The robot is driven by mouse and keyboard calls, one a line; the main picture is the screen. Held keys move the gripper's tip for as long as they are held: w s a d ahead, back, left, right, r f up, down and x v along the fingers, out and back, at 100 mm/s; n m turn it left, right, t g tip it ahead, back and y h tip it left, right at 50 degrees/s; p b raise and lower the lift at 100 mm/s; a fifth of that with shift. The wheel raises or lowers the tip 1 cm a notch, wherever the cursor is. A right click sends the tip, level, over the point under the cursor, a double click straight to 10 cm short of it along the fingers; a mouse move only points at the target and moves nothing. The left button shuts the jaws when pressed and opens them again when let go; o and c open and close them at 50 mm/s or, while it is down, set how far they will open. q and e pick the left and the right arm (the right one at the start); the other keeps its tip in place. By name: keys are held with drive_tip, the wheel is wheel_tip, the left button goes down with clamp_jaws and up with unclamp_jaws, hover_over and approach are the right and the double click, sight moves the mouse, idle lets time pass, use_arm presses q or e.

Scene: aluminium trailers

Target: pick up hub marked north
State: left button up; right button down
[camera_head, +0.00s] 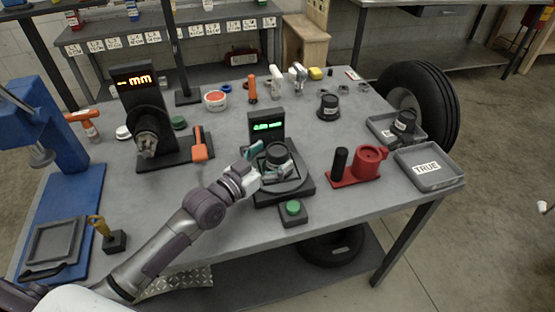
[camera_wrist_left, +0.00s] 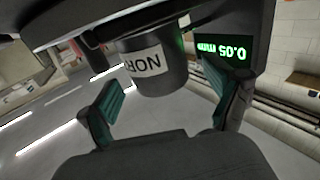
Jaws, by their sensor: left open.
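The dark hub (camera_head: 277,154) sits on the round plate of the gauge (camera_head: 290,189) at mid-table. In the left wrist view the hub (camera_wrist_left: 150,72) carries a white label with the letters NOR visible; the rest is turned out of sight. My left gripper (camera_head: 264,163) is at the hub's near left side. In the left wrist view its teal-padded fingers (camera_wrist_left: 160,103) are apart with nothing gripped between them, and the hub is just beyond the gap. Contact with the hub cannot be told. My right gripper is not in view.
A green button box (camera_head: 293,213) stands in front of the gauge. A red fixture (camera_head: 367,163) stands to its right, then the tray labelled TRUE (camera_head: 430,167). Another dark hub (camera_head: 328,107) stands behind, and one hub (camera_head: 404,122) is in the rear tray. An orange-lit gauge (camera_head: 140,85) stands left.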

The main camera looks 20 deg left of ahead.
use_arm(q)
drive_tip(key=shift+x, duration=1.15)
drive_tip(key=shift+s, duration=0.1)
clamp_jaws()
drive_tip(key=shift+a+r, duration=0.1)
drive_tip(key=shift+r, duration=0.05)
